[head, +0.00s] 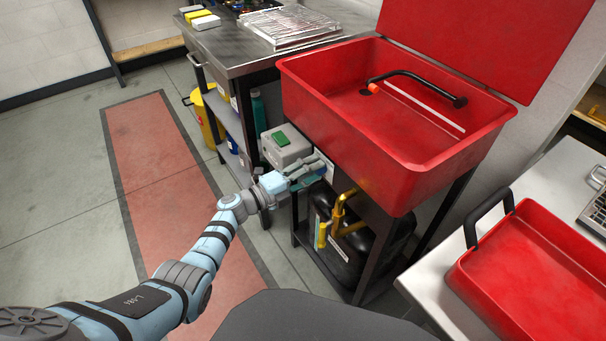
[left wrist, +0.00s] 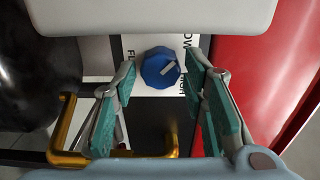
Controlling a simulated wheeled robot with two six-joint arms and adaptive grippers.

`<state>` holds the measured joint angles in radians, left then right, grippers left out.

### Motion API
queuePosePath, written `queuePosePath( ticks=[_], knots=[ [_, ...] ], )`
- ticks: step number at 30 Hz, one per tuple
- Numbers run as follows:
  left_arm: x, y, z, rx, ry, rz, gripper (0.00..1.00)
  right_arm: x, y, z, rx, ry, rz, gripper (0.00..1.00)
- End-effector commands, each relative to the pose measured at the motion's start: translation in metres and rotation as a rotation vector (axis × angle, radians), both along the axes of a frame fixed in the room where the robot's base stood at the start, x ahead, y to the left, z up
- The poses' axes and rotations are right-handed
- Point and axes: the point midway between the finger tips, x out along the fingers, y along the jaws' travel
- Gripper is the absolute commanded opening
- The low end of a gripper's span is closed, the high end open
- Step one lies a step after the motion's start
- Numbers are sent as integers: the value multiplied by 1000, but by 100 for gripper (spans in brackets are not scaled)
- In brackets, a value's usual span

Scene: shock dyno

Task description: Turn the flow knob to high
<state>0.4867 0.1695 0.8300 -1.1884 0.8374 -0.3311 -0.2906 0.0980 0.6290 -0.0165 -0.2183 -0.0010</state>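The flow knob (left wrist: 160,68) is blue and faceted with a white pointer mark, on a white label plate (left wrist: 158,38) in the left wrist view. The pointer lies slanted. Parts of the words FLOW, LOW and HIGH show beside the knob; the rest is hidden. My left gripper (left wrist: 163,84) is open, with one teal-padded finger to each side of the knob; I cannot tell whether either touches it. In the head view my left gripper (head: 306,176) is at the front of the red wash tub's stand and hides the knob. My right gripper is not in view.
The red tub (head: 355,115) overhangs just above my left gripper. A grey box with a green button (head: 283,139) is close beside it. A brass pipe (head: 341,214) and black drum (head: 357,258) are below. A red tray (head: 530,270) is at right. The floor at left is clear.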

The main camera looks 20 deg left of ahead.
Motion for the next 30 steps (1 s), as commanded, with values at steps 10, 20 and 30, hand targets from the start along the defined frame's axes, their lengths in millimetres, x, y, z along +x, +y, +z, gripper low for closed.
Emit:
queuePosePath(
  ticks=[10, 20, 30],
  knots=[
    [-66, 54, -1, 4, 2, -2, 39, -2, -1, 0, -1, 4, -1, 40],
    [-89, 73, 0, 0, 0, -1, 39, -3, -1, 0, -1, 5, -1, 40],
    [-88, 73, 0, -1, 2, -1, 39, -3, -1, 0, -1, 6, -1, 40]
  ],
)
